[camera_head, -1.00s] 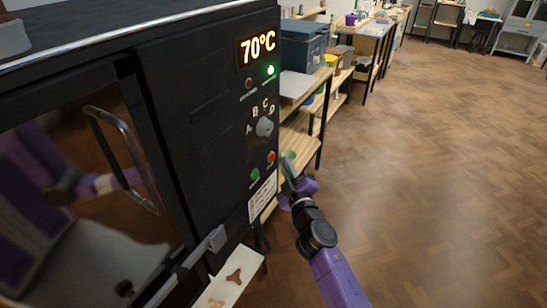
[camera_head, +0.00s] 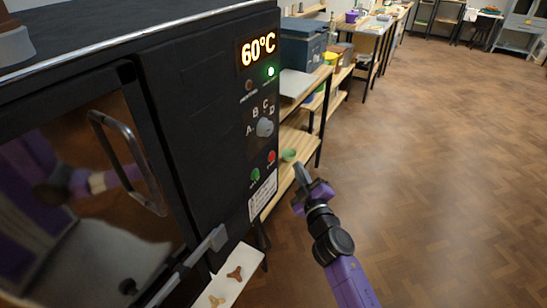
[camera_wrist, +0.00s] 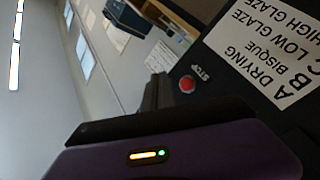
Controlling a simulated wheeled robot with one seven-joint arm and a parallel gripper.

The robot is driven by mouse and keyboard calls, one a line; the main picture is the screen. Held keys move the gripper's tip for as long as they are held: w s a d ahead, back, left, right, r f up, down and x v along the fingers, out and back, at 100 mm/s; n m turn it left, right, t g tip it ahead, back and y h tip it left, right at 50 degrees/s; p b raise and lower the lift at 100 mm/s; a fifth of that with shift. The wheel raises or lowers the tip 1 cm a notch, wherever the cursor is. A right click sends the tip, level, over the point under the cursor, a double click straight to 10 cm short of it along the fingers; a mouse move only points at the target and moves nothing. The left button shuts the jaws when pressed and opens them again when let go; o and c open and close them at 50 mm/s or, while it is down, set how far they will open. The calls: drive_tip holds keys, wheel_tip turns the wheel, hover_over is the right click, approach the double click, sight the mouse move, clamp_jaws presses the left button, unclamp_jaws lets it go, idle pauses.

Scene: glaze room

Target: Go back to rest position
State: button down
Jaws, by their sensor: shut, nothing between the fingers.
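My gripper (camera_head: 301,178) is shut and empty. It is in open air to the right of the black kiln (camera_head: 205,120), apart from its control panel. In the wrist view its dark fingers (camera_wrist: 158,92) point up, with the red stop button (camera_wrist: 187,84) beside them. The kiln display (camera_head: 258,49) reads 60°C and a green lamp (camera_head: 271,71) is lit below it. The selector knob (camera_head: 265,127) is marked A to D. A green button (camera_head: 255,175) and a red button (camera_head: 271,157) sit lower down. The kiln door (camera_head: 95,190) looks closed.
A wooden shelf (camera_head: 297,143) with a green bowl (camera_head: 289,155) stands behind my gripper. A white board (camera_head: 240,262) with small brown pieces lies below the kiln. A label sheet (camera_wrist: 270,45) is close to the fingers. The parquet floor (camera_head: 430,180) at right is clear.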

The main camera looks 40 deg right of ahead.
idle(0.4)
drive_tip(key=s+a+r+m+y, duration=0.1)
drive_tip(key=s+a+y, duration=0.1)
drive_tip(key=s+a, duration=0.6)
drive_tip(key=s+a+r+m+g+y, duration=0.1)
drive_tip(key=s+a, duration=0.7)
drive_tip(key=s, duration=0.9)
drive_tip(key=s+a+r+m+g+y, duration=0.1)
drive_tip(key=s+a+m+y, duration=0.1)
drive_tip(key=s+a+y, duration=0.3)
drive_tip(key=s+a, duration=0.3)
drive_tip(key=s, duration=0.4)
drive_tip(key=shift+s+a+r+m, duration=0.15)
drive_tip(key=shift+s+a+m, duration=0.15)
drive_tip(key=shift+s+a, duration=0.1)
